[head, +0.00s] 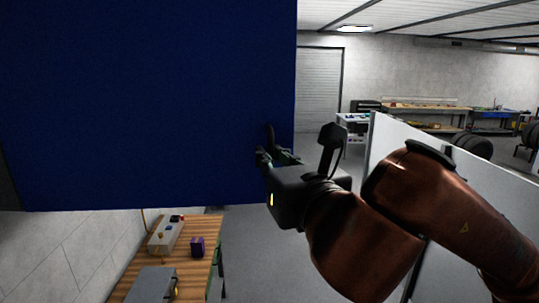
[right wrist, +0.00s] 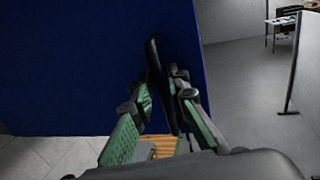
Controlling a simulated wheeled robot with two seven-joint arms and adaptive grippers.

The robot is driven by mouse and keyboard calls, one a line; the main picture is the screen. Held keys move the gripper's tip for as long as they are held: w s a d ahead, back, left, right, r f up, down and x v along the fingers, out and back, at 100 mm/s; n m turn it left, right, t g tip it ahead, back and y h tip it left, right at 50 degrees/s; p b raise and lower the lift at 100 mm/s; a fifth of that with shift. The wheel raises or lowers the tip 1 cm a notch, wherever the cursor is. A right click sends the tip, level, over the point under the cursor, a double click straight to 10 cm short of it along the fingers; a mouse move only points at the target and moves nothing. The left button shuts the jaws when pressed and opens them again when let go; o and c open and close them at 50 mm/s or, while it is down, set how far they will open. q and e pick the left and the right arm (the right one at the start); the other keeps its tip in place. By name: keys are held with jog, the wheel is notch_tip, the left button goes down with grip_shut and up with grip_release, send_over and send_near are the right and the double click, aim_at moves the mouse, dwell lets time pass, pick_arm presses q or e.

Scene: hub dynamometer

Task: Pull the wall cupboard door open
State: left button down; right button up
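The wall cupboard door is a large flat dark blue panel (head: 140,100) filling the upper left of the head view; it also fills much of the right wrist view (right wrist: 80,60). A dark upright bar handle (right wrist: 155,55) stands on it close to its right edge. My right gripper (head: 268,152) is at the door's lower right part. In the right wrist view its green-padded fingers (right wrist: 166,97) lie on either side of the handle, closed in on it. How far the door stands from its frame is hard to tell. My left gripper is not in view.
Below the door is a wooden workbench (head: 135,262) with a grey case (head: 150,284), a purple box (head: 197,246) and a light grey unit (head: 165,235). A pale partition (head: 395,150) stands at right, behind my right arm. Grey floor lies between.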

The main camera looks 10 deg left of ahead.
jog(key=v, duration=1.1)
jog(key=shift+s, duration=0.2)
